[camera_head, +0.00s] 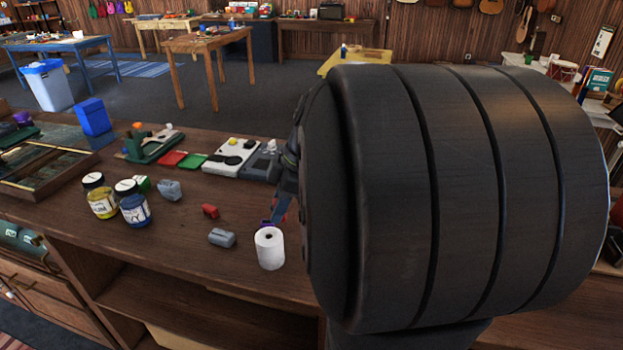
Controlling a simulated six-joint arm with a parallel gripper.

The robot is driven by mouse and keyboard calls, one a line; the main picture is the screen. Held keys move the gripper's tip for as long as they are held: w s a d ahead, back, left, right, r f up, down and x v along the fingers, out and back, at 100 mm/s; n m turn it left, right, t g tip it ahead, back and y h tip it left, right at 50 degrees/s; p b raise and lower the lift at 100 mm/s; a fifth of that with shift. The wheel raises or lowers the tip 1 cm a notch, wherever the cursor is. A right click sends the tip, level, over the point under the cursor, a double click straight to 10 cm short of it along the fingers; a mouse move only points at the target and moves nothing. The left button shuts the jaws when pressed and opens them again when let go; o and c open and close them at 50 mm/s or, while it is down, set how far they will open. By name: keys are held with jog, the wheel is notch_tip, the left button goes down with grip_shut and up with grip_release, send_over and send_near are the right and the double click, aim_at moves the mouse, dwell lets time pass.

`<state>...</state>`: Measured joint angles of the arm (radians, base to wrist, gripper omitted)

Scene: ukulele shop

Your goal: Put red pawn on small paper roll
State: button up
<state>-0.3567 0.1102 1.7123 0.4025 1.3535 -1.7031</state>
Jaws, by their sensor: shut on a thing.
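The small paper roll (270,252) is white and stands upright near the front edge of the wooden counter, its dark centre hole showing on top. My gripper (277,213) is just behind the roll's top in the picture, pointing down, partly hidden by my large dark arm link. It is shut on a small red thing (287,206), which looks like the red pawn; only a sliver of it shows. I cannot tell whether the gripper or the pawn touches the roll.
A yellow jar (101,202) and a blue jar (134,209) stand further left. A white device (230,157) lies behind. The counter just left of the roll is partly clear.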

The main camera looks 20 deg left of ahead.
aim_at(262, 237)
jog(key=a+f, duration=0.1)
jog(key=a, duration=0.2)
jog(key=shift+f, duration=2.4)
jog(key=shift+f, duration=0.1)
jog(key=o, duration=0.9)
jog(key=shift+o, duration=0.2)
jog(key=v, duration=1.2)
jog(key=shift+s, duration=0.1)
